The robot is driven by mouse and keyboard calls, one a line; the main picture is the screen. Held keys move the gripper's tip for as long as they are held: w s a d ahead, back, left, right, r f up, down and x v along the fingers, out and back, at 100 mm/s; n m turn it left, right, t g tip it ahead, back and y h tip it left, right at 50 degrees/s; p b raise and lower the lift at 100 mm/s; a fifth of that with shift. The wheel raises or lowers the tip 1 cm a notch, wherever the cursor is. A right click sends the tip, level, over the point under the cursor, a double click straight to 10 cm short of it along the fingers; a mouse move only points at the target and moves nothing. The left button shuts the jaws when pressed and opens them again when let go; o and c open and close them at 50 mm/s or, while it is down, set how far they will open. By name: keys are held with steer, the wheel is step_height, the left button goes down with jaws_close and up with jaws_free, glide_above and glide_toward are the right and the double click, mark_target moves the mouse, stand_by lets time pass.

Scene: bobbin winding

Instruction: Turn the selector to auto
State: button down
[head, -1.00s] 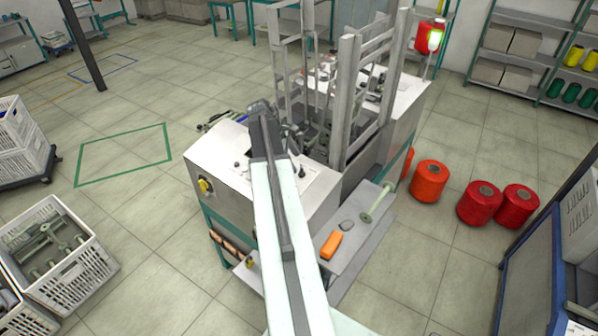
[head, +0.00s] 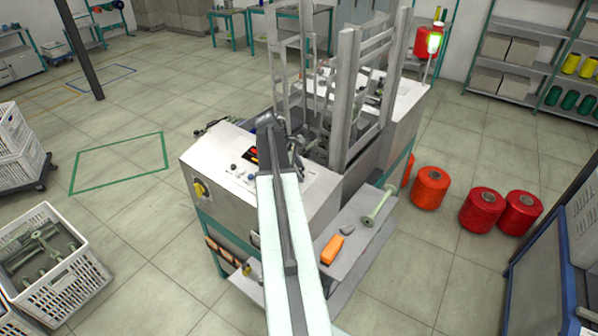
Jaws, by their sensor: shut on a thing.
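The winding machine (head: 225,148) stands in the middle of the head view. Its sloped top carries a control panel with a small red-lit display (head: 254,154) and small knobs (head: 234,167). My arm reaches up from the bottom of the picture across the right part of this panel. My gripper (head: 266,122) is at the arm's far end, over the machine top, and is shut on the selector. Its fingertips and the selector are hidden behind my own arm and wrist, so the selector's setting cannot be read.
A yellow switch (head: 200,188) is on the machine's left side. Tall grey frames (head: 352,95) rise close right of my gripper. A side shelf (head: 350,262) holds an orange block (head: 332,249) and a bobbin (head: 379,204). Red and orange spools (head: 430,187) stand on the floor at right.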

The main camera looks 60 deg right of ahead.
steer(key=m+y, duration=0.1)
steer(key=m, duration=0.2)
steer(key=m+p, duration=0.1)
steer(key=m, duration=0.2)
steer(key=shift+d+m+y, duration=0.15)
steer(key=shift+m+y, duration=0.15)
steer(key=shift+y, duration=0.1)
steer(key=m+y, duration=0.1)
steer(key=m, duration=0.4)
steer(key=shift+m, duration=0.3)
steer(key=c, duration=0.9)
jaws_free()
steer(key=shift+r+p, duration=0.15)
steer(key=shift+p, duration=0.25)
